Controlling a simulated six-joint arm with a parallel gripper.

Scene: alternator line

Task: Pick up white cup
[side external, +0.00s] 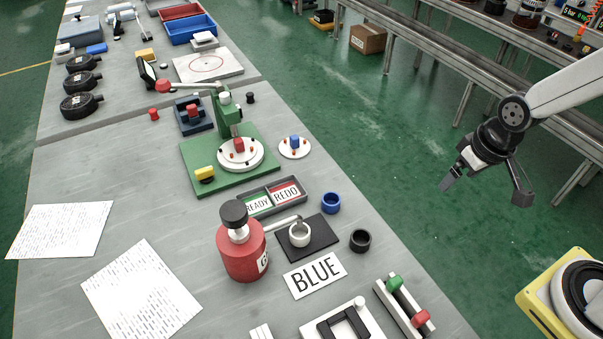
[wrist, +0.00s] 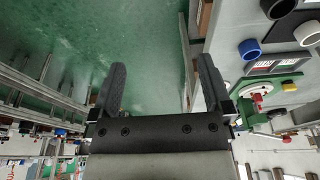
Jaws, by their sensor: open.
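The white cup (side external: 300,234) stands upright on a black square mat (side external: 327,239), under the spout of a red pump bottle (side external: 241,250). In the wrist view the white cup (wrist: 307,33) is at the upper right edge, partly cut off. My gripper (side external: 487,188) is open and empty, well to the right of the cup and above the green floor, off the table. In the wrist view its two fingers (wrist: 162,80) are spread apart with only floor and the table edge behind them.
A blue cup (side external: 331,203) and a black cup (side external: 360,240) stand near the white one. A BLUE card (side external: 314,275) lies in front. A READY/REDO tray (side external: 271,197) and a green press base (side external: 208,177) are behind. A yellow-framed unit (side external: 555,295) is at lower right.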

